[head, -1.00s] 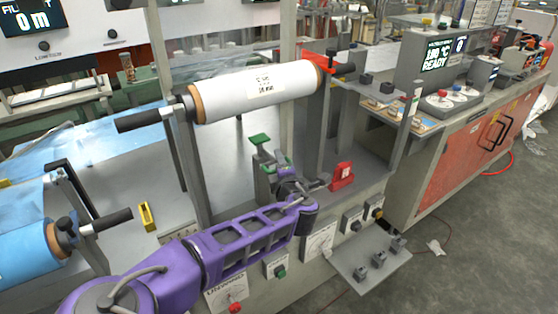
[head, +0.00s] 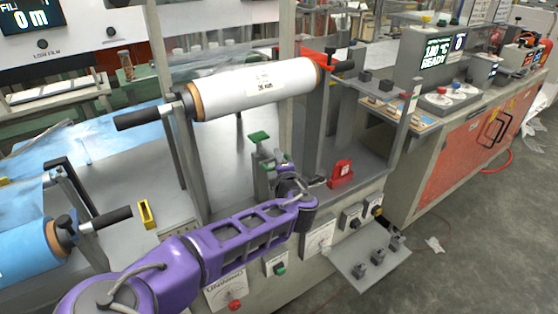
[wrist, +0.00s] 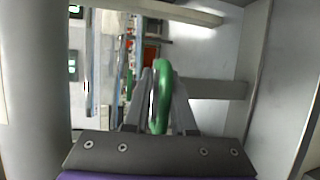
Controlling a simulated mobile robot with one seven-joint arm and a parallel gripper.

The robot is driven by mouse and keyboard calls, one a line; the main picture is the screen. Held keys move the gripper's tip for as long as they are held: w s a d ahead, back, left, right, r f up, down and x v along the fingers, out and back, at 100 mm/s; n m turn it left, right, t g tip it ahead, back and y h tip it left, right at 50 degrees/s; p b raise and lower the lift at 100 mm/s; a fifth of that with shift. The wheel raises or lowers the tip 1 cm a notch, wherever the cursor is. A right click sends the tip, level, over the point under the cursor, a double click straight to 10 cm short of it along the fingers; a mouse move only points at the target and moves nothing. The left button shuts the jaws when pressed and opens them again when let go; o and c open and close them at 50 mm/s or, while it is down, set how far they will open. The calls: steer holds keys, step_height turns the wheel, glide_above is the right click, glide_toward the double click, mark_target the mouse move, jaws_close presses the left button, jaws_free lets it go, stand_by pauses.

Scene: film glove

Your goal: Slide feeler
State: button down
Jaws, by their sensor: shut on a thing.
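My gripper (head: 284,170) is at the grey machine's deck, below the white film roll (head: 255,88). In the wrist view, its two grey fingers (wrist: 161,80) are closed on an upright green loop handle (wrist: 163,98). I take this handle to be the feeler's grip; the name does not show. In the head view, my wrist largely hides the held part. A grey post with a flat green top (head: 259,137) stands just left of my gripper.
A red block (head: 341,173) sits on the deck to the right of my gripper. Grey uprights stand around it. A blue film roll (head: 25,252) with a black handle is at the lower left. A yellow piece (head: 146,214) lies on the left deck.

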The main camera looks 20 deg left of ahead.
steer(key=shift+s+d+f, duration=0.1)
steer(key=shift+d+f, duration=0.05)
steer(key=shift+f, duration=0.35)
stand_by(0.4)
step_height(320, 180, up, 10)
steer(key=p, duration=0.7)
steer(key=shift+f, duration=0.15)
steer(key=c, duration=0.9)
jaws_free()
